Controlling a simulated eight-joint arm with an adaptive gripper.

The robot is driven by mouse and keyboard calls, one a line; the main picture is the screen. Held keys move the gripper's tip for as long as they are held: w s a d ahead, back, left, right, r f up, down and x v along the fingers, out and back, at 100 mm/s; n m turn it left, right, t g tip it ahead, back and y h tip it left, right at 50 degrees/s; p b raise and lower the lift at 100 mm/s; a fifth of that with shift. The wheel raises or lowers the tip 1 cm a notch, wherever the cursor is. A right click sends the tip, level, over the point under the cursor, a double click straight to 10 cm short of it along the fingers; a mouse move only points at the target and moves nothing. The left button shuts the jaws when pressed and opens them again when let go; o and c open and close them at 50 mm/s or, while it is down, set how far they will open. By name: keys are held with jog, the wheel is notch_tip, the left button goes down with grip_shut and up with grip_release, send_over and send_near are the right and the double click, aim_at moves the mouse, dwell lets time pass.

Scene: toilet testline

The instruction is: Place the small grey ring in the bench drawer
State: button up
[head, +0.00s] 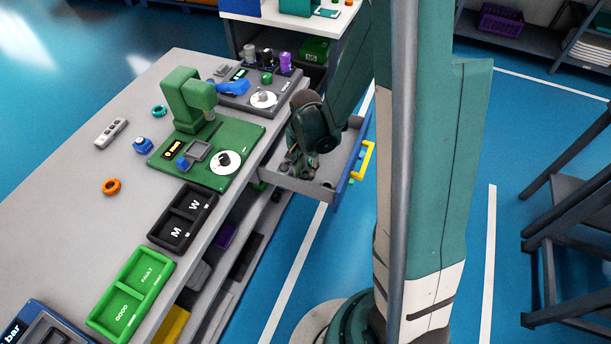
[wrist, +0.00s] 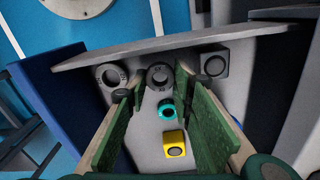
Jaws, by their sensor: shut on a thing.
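The bench drawer (head: 305,185) is pulled out from the bench, with a blue front and a yellow handle. My gripper (head: 299,168) points down into it. In the wrist view the gripper (wrist: 153,84) has its green fingers either side of the small grey ring (wrist: 160,77), shut on it. The ring is inside the drawer's outline; whether it touches the floor I cannot tell. My gripper hides much of the drawer in the head view.
In the drawer are another grey ring (wrist: 110,76), a grey block with a round hole (wrist: 214,63), a teal ring (wrist: 167,109) and a yellow block (wrist: 174,144). Drawer walls stand close to my fingers. The bench top (head: 75,165) holds a green press (head: 185,95) and trays.

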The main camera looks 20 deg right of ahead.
aim_at(305, 173)
jog(key=shift+f+b, duration=0.45)
jog(key=shift+f, duration=1.15)
jog(key=shift+f, duration=0.2)
jog(key=o, duration=0.7)
jog(key=shift+r, duration=0.2)
notch_tip(305, 173, up, 12)
jog(key=p, duration=0.3)
jog(key=shift+f, duration=0.2)
jog(key=shift+r, duration=0.2)
